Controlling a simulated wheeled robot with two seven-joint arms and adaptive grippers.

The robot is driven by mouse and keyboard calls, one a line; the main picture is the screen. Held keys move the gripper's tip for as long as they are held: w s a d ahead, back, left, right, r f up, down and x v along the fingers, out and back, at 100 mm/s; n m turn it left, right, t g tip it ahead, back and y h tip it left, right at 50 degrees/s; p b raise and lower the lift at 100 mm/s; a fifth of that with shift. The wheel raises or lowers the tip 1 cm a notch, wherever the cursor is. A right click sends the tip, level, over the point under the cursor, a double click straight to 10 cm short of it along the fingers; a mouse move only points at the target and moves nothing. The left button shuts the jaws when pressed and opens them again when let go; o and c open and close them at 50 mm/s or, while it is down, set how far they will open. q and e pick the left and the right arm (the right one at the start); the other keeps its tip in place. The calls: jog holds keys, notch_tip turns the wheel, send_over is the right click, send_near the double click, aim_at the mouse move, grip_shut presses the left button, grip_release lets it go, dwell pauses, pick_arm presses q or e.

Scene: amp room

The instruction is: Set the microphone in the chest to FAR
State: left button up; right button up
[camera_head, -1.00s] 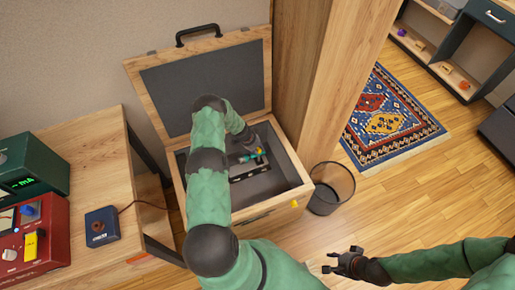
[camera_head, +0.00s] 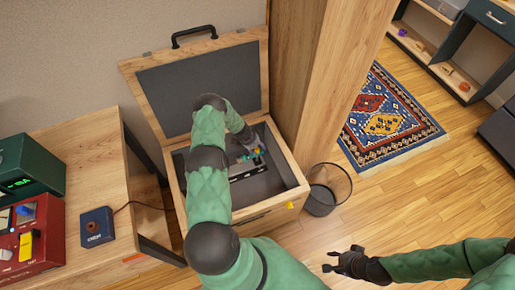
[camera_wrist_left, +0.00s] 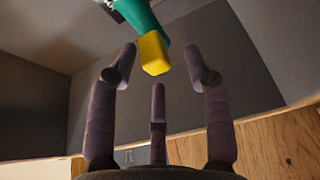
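The wooden chest (camera_head: 180,198) stands open, its grey-lined lid (camera_head: 205,88) raised. My left arm reaches into it from the front. Small teal, yellow and red parts (camera_head: 257,153) show by my left gripper (camera_head: 249,146), above a dark plate with white marks (camera_head: 249,173) on the chest floor. I cannot make out the microphone's shape or its setting. In the left wrist view a teal tapered piece (camera_wrist_left: 144,20) with a yellow block end (camera_wrist_left: 154,54) is just beyond my left gripper (camera_wrist_left: 160,72), whose fingers are spread and hold nothing. My right gripper (camera_head: 343,260) is open and empty over the floor.
A wooden desk (camera_head: 95,165) at left carries a blue box (camera_head: 97,227), a red device (camera_head: 45,245) and a green device (camera_head: 30,170). A wooden post (camera_head: 320,80) and a wire bin (camera_head: 328,190) stand right of the chest. A patterned rug (camera_head: 385,125) lies beyond.

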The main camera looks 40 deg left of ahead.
aim_at(250, 156)
pick_arm(q)
jog(key=shift+w+a+r, duration=0.15)
jog(key=shift+a, duration=0.2)
jog(key=shift+a+r, duration=0.2)
jog(key=shift+r, duration=0.15)
jog(key=d+v, duration=0.1)
jog(key=v, duration=1)
jog(key=shift+s, duration=0.35)
jog(key=shift+d, duration=0.15)
